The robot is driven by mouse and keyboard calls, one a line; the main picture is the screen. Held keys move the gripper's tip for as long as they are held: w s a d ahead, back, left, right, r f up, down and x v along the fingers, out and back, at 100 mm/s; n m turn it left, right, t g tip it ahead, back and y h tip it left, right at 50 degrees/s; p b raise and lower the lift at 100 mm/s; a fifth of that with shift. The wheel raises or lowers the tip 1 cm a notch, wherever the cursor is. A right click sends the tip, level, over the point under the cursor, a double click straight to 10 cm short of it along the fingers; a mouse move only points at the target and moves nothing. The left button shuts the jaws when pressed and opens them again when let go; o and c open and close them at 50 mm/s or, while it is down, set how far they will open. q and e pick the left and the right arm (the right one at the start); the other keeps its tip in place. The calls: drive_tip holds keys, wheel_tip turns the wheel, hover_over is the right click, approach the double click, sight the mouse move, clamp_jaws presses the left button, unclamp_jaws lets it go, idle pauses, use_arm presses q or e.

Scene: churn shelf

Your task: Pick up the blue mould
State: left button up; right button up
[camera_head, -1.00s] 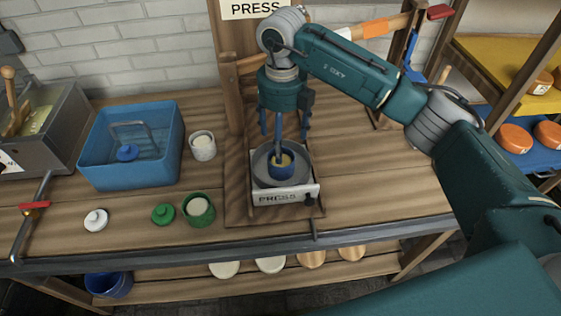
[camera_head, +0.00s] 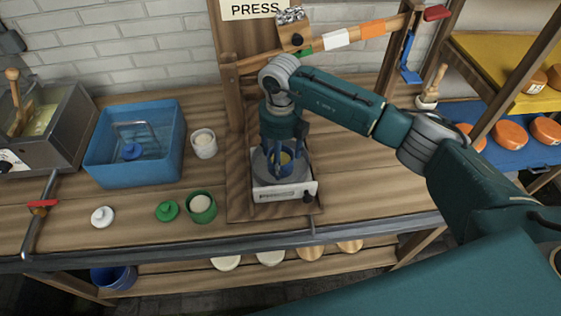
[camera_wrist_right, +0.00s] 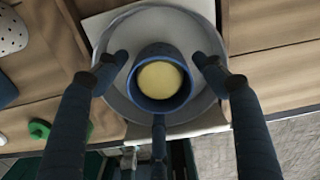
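The blue mould (camera_head: 281,168) stands upright on the round grey plate of the press, with a pale yellow filling at its top. The wrist view shows the mould (camera_wrist_right: 160,103) from above. My right gripper (camera_head: 282,172) is lowered over it, pointing down. In the wrist view the right gripper (camera_wrist_right: 160,57) is open, with one finger left and one right of the mould, and gaps show on both sides. A third dark finger lies at the mould's near side; I cannot tell whether it touches. My left gripper is not in view.
A green mould (camera_head: 202,208) and a white mould (camera_head: 204,144) stand left of the press. A blue tub (camera_head: 135,172) is farther left. The press post (camera_head: 232,100) and its lever (camera_head: 345,38) rise close behind my right arm. Bench right of the press is clear.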

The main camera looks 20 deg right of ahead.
drive_tip(key=c, duration=0.8)
drive_tip(key=shift+r, duration=0.2)
